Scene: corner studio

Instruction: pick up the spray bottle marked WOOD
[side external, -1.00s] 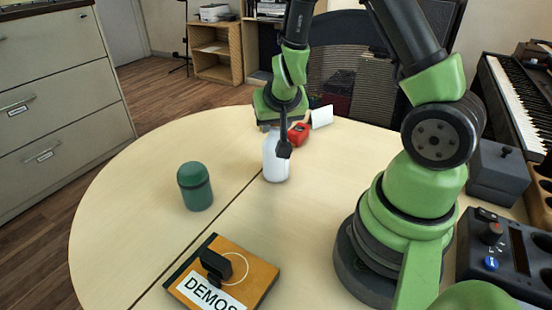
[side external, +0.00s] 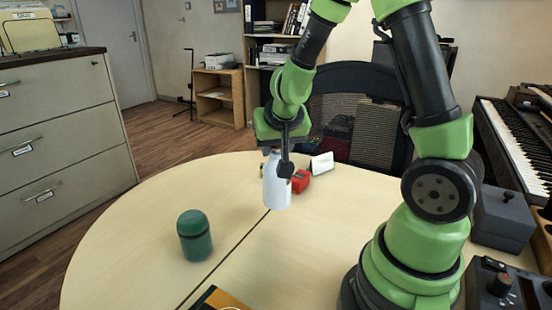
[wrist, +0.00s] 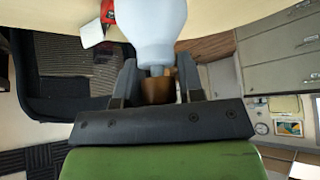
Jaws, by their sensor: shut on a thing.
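A white bottle (side external: 277,187) hangs upright from my gripper (side external: 285,168), a little above the table. In the wrist view the bottle's pale rounded body (wrist: 160,25) is at the top centre. My gripper's two fingers (wrist: 157,74) are closed on either side of its neck, with an orange-brown part (wrist: 157,92) of it between them. No writing shows on the sides of the bottle that I see, so I cannot read a WOOD mark. The near finger hides part of its upper right side in the side view.
A dark green lidded jar (side external: 195,237) stands at the left on the round table (side external: 130,245). A red object (side external: 301,182) and a white card (side external: 321,163) are just behind the bottle. An orange-brown book (side external: 219,300) lies at the front edge of the picture.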

